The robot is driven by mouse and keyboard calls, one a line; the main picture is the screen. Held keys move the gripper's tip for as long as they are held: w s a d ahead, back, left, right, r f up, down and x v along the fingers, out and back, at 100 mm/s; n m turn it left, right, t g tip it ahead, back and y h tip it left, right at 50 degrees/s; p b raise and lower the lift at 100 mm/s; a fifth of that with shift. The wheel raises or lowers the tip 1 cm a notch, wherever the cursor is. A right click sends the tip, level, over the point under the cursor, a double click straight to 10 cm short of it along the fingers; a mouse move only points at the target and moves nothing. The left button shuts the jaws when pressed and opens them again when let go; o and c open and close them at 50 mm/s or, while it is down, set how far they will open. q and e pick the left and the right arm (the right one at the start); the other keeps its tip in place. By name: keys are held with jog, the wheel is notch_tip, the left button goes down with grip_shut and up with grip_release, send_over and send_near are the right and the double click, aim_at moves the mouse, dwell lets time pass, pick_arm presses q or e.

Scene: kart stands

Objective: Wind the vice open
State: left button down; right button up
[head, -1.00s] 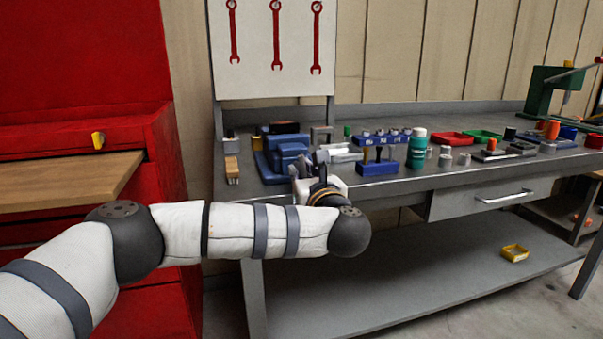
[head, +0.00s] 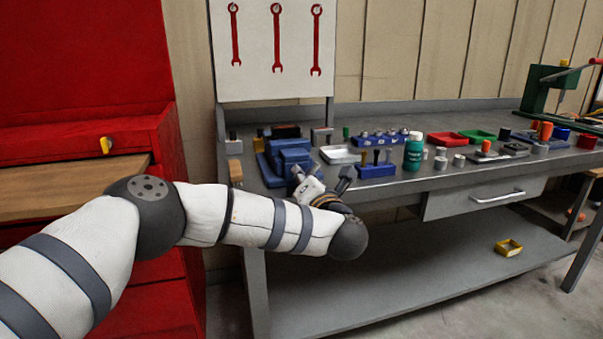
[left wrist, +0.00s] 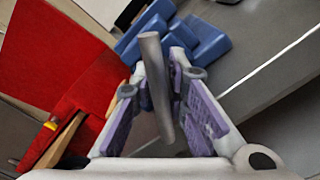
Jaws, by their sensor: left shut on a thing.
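The blue vice (head: 288,152) stands at the left end of the grey workbench, and its blue body also shows at the top of the left wrist view (left wrist: 200,42). My left gripper (head: 318,180) is at the vice's front, at the bench's front edge. In the left wrist view, its purple-padded fingers (left wrist: 163,90) are shut on a grey round bar, the vice handle (left wrist: 152,62), which runs lengthwise between them. In the head view the gripper hides the handle and the vice's screw. The jaw gap cannot be made out. My right gripper is not in view.
A red cabinet (head: 80,70) with a wooden board (head: 60,185) stands left.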

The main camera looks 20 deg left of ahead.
pick_arm(q)
jog(key=m+p, duration=0.1)
jog(key=m, duration=0.4)
jog(key=shift+m, duration=0.3)
jog(key=m+p, duration=0.1)
jog(key=m, duration=0.4)
jog(key=shift+f, duration=0.15)
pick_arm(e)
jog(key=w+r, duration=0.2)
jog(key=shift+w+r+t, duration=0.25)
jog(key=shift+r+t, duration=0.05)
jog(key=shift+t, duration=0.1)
pick_arm(q)
jog(key=shift+m, duration=0.4)
jog(key=c, duration=1.6)
grip_release()
jog(key=shift+s, duration=0.1)
jog(key=shift+o, duration=0.2)
jog(key=v, duration=1.2)
